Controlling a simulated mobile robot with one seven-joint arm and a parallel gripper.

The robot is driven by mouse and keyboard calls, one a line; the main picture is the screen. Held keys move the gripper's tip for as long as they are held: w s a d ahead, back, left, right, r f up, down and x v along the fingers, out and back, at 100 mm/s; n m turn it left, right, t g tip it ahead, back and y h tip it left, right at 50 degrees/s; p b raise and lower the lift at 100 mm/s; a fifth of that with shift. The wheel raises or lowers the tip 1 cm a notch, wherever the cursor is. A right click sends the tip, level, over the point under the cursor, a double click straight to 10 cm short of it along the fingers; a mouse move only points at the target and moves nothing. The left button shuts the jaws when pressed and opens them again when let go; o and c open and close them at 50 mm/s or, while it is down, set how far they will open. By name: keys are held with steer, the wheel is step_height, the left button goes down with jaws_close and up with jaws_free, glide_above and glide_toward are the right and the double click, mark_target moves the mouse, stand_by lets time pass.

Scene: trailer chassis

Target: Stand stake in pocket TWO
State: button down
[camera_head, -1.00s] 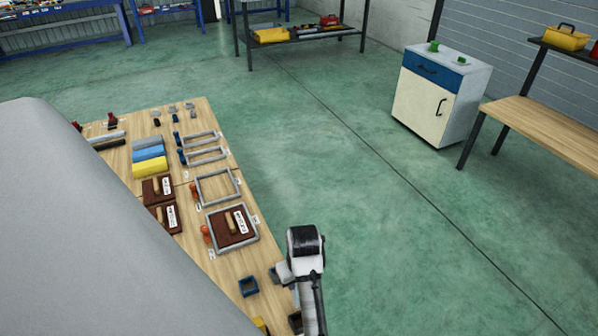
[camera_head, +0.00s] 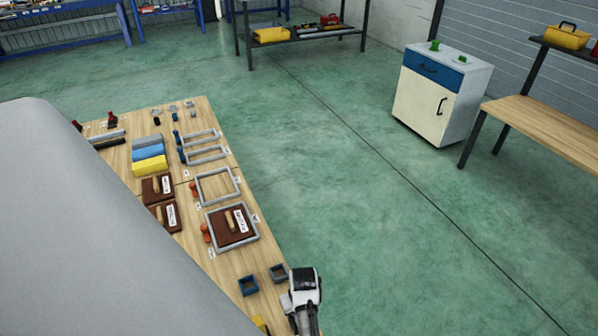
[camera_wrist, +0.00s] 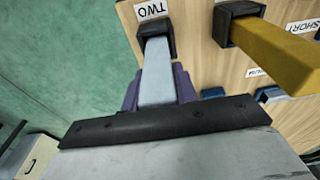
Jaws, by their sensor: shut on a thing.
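My gripper (camera_wrist: 158,90) has purple fingers shut on a pale grey-blue stake (camera_wrist: 157,68). In the wrist view the stake points away from me toward a dark square pocket (camera_wrist: 168,27) with a "TWO" label (camera_wrist: 150,9) beyond it. The stake's far end overlaps the pocket's opening; I cannot tell whether it is inside or just above. In the head view my arm's end (camera_head: 304,285) is at the bench's right edge, and the fingers and stake cannot be made out.
A yellow stake (camera_wrist: 270,45) rises from a neighbouring dark pocket (camera_wrist: 236,14), close to the right of my gripper. The wooden bench (camera_head: 228,265) also carries a blue square holder (camera_head: 248,286), grey frames and brown blocks. Green floor lies open to the right.

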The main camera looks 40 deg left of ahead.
steer(key=shift+f, duration=0.15)
steer(key=c, duration=1.1)
jaws_free()
